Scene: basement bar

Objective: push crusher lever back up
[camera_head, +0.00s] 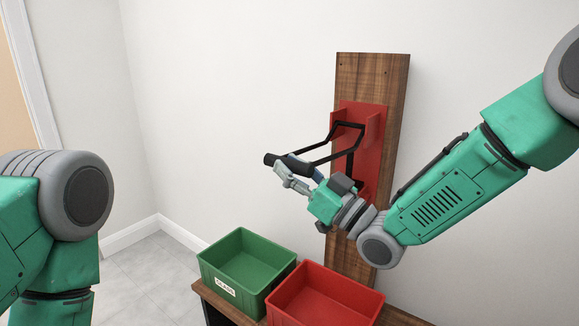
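The crusher is a red metal mount (371,118) on an upright wooden board (392,80) against the wall. Its black lever frame (345,126) sticks out to the left and ends in a dark handle (271,159), roughly level with the lower part of the mount. My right gripper (287,175) is at the handle, just below and in front of it. Its grey fingers overlap the handle in the view, so I cannot tell whether they grip it or only touch it. My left arm shows at the left edge, but its gripper is out of view.
A green bin (227,272) with a white label and a red bin (318,309) stand on a wooden bench (213,297) below the crusher. Both look empty from here. White walls meet in the corner at left, and grey tiled floor is clear there.

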